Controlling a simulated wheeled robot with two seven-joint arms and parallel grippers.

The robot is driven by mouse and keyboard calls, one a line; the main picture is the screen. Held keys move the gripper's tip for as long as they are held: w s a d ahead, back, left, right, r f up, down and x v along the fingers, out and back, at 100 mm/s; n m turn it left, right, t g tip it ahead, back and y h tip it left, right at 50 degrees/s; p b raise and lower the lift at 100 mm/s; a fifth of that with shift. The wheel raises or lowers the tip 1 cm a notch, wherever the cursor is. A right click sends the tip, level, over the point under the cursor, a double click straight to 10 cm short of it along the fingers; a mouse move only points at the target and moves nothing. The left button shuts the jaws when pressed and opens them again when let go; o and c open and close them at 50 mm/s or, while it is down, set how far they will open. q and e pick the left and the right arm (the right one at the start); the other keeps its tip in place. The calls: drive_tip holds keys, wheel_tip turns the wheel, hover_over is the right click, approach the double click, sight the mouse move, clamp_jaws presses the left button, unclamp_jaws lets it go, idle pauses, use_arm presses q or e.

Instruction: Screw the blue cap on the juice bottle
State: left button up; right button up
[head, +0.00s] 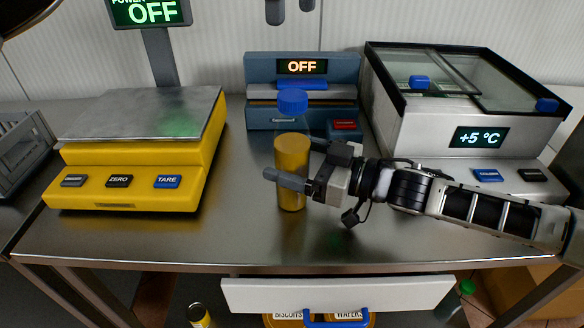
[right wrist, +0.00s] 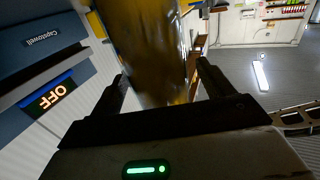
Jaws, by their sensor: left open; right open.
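The juice bottle (head: 292,170), clear with orange-yellow juice, stands upright on the steel counter. The blue cap (head: 293,102) sits on top of its neck; I cannot tell how tightly. My right gripper (head: 290,165) comes in from the right at the bottle's middle, open, with one finger in front of it and the other partly hidden behind. In the right wrist view the bottle (right wrist: 150,45) stands between the two open fingers (right wrist: 163,80). My left gripper (head: 290,10) shows only as two dark, parted fingertips at the top edge, above the cap and empty.
A yellow scale (head: 130,165) stands to the left on the steel counter (head: 230,235). A blue-grey sealing machine (head: 262,68) reading OFF is close behind the bottle. A glass-lidded cooler (head: 425,130) reading +5 °C stands at the right. The counter in front of the bottle is clear.

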drive_tip(key=v, duration=1.5)
drive_tip(key=shift+d+b, duration=0.2)
drive_tip(key=shift+b, duration=0.15)
